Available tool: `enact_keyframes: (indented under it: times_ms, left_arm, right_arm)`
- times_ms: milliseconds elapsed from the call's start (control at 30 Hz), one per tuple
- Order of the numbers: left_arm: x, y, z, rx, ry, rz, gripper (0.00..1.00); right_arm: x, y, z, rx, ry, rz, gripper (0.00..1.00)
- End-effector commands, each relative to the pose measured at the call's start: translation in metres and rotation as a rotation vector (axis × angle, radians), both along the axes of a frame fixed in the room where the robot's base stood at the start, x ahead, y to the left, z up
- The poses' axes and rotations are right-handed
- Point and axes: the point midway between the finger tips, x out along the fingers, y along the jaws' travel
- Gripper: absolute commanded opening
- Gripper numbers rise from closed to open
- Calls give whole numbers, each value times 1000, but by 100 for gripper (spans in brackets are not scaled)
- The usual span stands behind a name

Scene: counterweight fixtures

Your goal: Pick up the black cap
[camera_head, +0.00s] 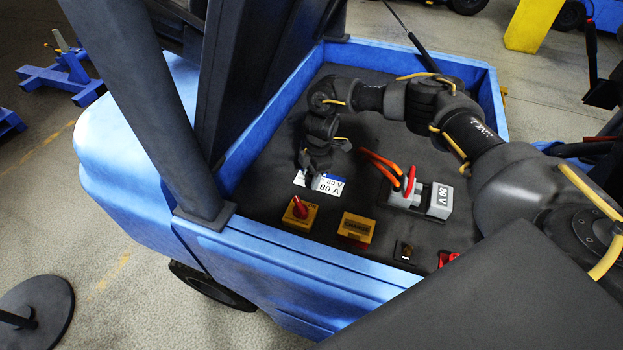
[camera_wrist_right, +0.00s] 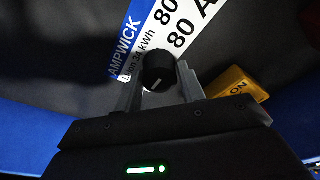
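The black cap (camera_wrist_right: 159,72) is a small round knob with a pale mark on its face. In the right wrist view it sits at the tips of my right gripper (camera_wrist_right: 160,86), between the two grey fingers. The fingers stand apart, one on each side of it; I cannot tell whether they touch it. In the head view my right gripper (camera_head: 312,177) points down over the white 80 V 80 A label (camera_head: 330,183), and the cap is not distinguishable there. My left gripper is not in view.
The blue truck body (camera_head: 275,250) has raised walls around a dark panel. On the panel are a yellow block with a red knob (camera_head: 300,209), a yellow box (camera_head: 357,228), and a grey connector (camera_head: 404,194) with orange cables. A dark post (camera_head: 155,110) rises at left.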

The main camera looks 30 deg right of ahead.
Motion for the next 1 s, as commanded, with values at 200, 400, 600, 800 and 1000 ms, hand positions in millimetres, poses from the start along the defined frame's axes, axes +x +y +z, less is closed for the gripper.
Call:
enact_keyframes:
  times_ms: [200,400,600,800,1000]
  left_arm:
    - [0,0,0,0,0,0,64]
    - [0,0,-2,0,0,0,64]
    - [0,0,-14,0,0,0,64]
    - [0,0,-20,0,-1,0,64]
    - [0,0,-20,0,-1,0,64]
  right_arm:
    - [0,0,0,0,0,0,30]
    - [0,0,2,1,-1,0,30]
    - [1,0,19,2,-4,0,30]
    - [-17,6,52,1,-5,5,30]
    - [-47,15,93,-1,-7,6,30]
